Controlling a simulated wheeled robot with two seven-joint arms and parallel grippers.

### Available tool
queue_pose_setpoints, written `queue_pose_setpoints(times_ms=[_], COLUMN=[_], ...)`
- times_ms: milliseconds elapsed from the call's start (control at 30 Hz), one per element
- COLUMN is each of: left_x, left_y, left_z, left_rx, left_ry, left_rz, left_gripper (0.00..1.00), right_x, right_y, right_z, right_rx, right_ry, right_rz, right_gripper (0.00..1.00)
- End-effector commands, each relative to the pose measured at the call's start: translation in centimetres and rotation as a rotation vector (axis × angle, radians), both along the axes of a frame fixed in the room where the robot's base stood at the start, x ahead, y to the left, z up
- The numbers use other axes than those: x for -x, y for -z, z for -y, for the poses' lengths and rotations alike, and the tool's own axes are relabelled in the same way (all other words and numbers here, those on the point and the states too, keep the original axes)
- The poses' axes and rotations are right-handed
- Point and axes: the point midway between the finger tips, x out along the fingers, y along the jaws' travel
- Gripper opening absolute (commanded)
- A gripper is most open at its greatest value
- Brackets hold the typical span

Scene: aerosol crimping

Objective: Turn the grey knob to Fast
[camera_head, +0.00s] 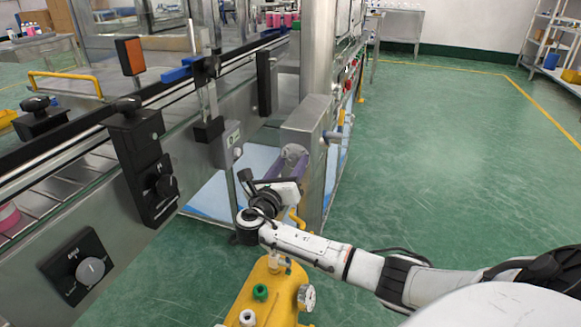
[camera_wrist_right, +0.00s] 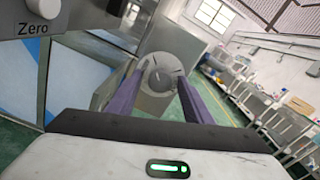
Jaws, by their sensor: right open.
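A round grey knob (camera_wrist_right: 160,76) sits on the face of a metal box (camera_wrist_right: 172,55), ahead of my right gripper in the right wrist view. My right gripper (camera_wrist_right: 158,84) is open, with its two purple fingers to either side of the knob in that view. I cannot tell whether they touch it. In the head view the right gripper (camera_head: 293,158) is in front of the metal box (camera_head: 306,115), and the knob's face is hidden. No Fast marking is readable. My left gripper is not in view.
Another grey dial (camera_head: 90,270) is on a black plate at lower left. A small control box (camera_head: 231,140) is left of the gripper; a white knob (camera_wrist_right: 42,8) marked Zero shows in the wrist view. A yellow device (camera_head: 262,295) stands below. Green floor is free at right.

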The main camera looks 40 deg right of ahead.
Motion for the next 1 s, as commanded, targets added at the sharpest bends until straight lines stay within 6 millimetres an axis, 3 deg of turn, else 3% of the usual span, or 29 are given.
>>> queue_pose_setpoints(times_ms=[300,533,1000], left_x=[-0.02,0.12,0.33], left_y=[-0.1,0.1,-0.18], left_z=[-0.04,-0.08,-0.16], left_rx=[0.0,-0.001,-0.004], left_ry=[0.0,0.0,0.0], left_rz=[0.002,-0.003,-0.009], left_gripper=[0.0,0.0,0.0], right_x=[-0.14,-0.13,-0.06], right_y=[-0.04,-0.02,-0.07], right_z=[0.26,0.25,0.24], right_rx=[0.0,0.0,-0.052], right_ry=[0.0,0.0,0.001], right_rz=[0.001,0.001,0.098], right_gripper=[0.44,0.06,0.05])
